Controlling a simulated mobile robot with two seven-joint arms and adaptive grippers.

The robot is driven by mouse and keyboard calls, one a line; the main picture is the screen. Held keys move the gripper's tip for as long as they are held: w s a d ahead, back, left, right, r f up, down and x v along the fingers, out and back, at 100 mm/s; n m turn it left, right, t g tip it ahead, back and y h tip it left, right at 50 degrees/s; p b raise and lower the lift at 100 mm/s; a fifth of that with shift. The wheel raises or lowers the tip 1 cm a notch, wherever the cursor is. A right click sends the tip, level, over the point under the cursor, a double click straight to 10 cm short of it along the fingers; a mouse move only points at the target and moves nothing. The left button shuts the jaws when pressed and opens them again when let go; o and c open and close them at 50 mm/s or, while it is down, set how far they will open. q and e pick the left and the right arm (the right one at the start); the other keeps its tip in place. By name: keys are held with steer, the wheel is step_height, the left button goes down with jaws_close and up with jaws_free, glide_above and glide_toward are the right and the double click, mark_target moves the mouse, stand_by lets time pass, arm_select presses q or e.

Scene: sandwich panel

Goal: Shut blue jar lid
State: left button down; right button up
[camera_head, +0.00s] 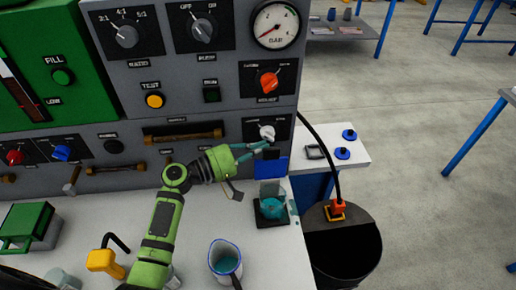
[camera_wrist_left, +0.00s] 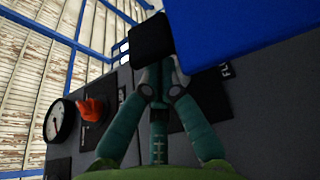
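The blue lid (camera_head: 273,167) stands raised behind a clear jar (camera_head: 271,190) with teal liquid, at the right end of the bench. In the left wrist view the lid (camera_wrist_left: 250,30) fills the upper right, with a black block (camera_wrist_left: 152,38) at its edge. My left gripper (camera_head: 264,147) is at the lid's upper edge, just below the white knob. Its fingertips (camera_wrist_left: 160,72) are drawn together against the black block. Whether the block is pinched between them or only touched, I cannot tell. My right gripper is not in view.
The grey panel with knobs and a gauge (camera_head: 276,25) rises close behind my left arm. A blue-rimmed jug (camera_head: 225,258) stands in front of the jar. A black bin (camera_head: 343,255) with a cable is to the right. A side shelf (camera_head: 350,159) holds small blue items.

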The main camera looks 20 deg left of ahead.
mark_target(261, 164)
arm_select(q)
steer(key=shift+s+d+f+m+h+b, duration=0.15)
steer(key=shift+s+d+m+b, duration=0.25)
steer(key=shift+s+b, duration=0.45)
steer(key=shift+s+d+f+m+h+b, duration=0.15)
steer(key=shift+s+m+b, duration=0.35)
steer(key=shift+b, duration=0.6)
steer(key=shift+s+d+f+m+h+b, duration=0.1)
steer(key=shift+s+d+m+b, duration=0.3)
steer(key=shift+s+b, duration=0.5)
steer(key=shift+s+d+f+b, duration=0.2)
steer(key=shift+s+d+b, duration=0.05)
steer(key=shift+s+b, duration=0.25)
steer(key=shift+s+d+f+b, duration=0.25)
steer(key=shift+s+b, duration=0.2)
steer(key=shift+s, duration=0.15)
steer(key=shift+s+d+f+b, duration=0.2)
steer(key=shift+s+b, duration=0.25)
steer(key=shift+s, duration=0.1)
